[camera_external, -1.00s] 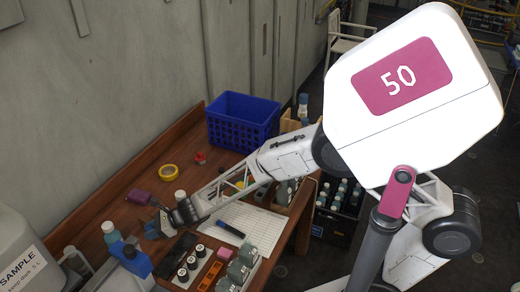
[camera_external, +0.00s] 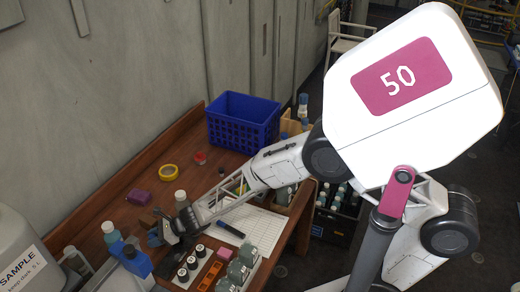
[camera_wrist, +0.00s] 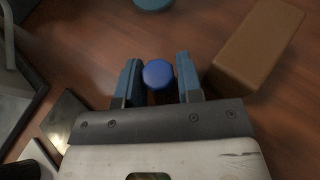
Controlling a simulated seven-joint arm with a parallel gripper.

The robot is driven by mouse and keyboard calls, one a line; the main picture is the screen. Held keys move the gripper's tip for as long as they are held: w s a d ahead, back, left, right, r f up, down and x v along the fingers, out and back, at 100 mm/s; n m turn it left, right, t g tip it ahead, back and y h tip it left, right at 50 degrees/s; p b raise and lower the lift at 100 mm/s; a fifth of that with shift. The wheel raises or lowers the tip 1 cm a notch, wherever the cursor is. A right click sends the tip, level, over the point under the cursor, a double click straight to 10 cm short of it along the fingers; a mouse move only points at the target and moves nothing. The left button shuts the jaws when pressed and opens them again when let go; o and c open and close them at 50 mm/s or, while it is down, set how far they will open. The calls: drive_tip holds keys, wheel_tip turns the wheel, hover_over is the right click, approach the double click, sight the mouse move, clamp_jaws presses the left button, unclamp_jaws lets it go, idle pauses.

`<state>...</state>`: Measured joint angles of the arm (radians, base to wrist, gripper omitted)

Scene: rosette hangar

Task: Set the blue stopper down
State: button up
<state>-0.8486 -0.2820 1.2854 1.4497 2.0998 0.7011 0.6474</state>
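The blue stopper (camera_wrist: 158,74) shows as a round blue top between the two blue-grey fingers of my gripper (camera_wrist: 159,78) in the wrist view. The fingers lie close against both its sides, and my gripper looks shut on it. Whether its underside touches the table is hidden. In the external view my gripper (camera_external: 160,234) is low over the wooden table (camera_external: 120,210), near its left part; the stopper cannot be made out clearly there.
A brown block (camera_wrist: 258,45) lies right of the fingers in the wrist view. Blue bottles (camera_external: 112,236), dark-topped jars (camera_external: 191,263) and grey-green containers (camera_external: 238,270) stand close by. A blue basket (camera_external: 242,125) is at the back.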

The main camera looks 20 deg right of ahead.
drive_tip(key=shift+o, duration=0.3)
drive_tip(key=shift+r, duration=0.1)
drive_tip(key=shift+d+r, duration=0.1)
drive_tip(key=shift+r, duration=0.05)
drive_tip(key=v, duration=1.1)
drive_tip(key=shift+d, duration=0.4)
drive_tip(key=shift+r, duration=0.1)
idle(0.3)
